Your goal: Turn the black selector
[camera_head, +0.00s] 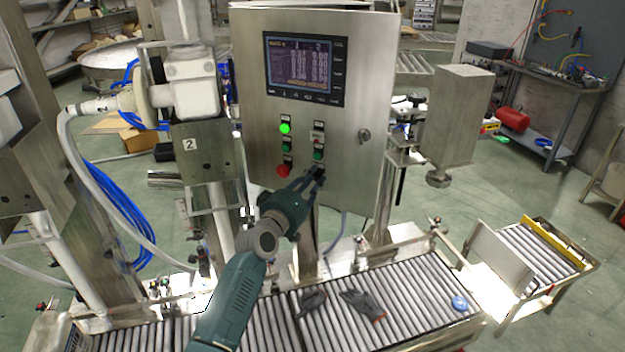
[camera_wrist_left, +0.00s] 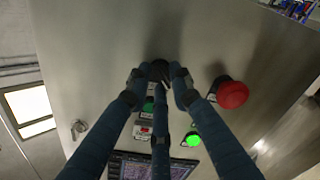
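The black selector (camera_wrist_left: 160,72) is a small dark knob on the steel control cabinet (camera_head: 355,95). In the head view it sits low in the right column of controls, mostly hidden by my left gripper (camera_head: 316,178). In the left wrist view the dark fingers of the left gripper (camera_wrist_left: 158,76) converge on the selector, one tip close on each side and a third finger below it. Whether the tips press on the knob or stand just clear of it I cannot tell. The selector's pointing direction is not readable. My right gripper is in neither view.
Close to the selector are a red button (camera_head: 283,171), a lit green lamp (camera_head: 285,128) and a green button (camera_head: 318,155). A screen (camera_head: 305,70) is above. A roller conveyor (camera_head: 400,320) carrying dark gloves (camera_head: 362,304) runs below. A steel box (camera_head: 455,115) stands right of the cabinet.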

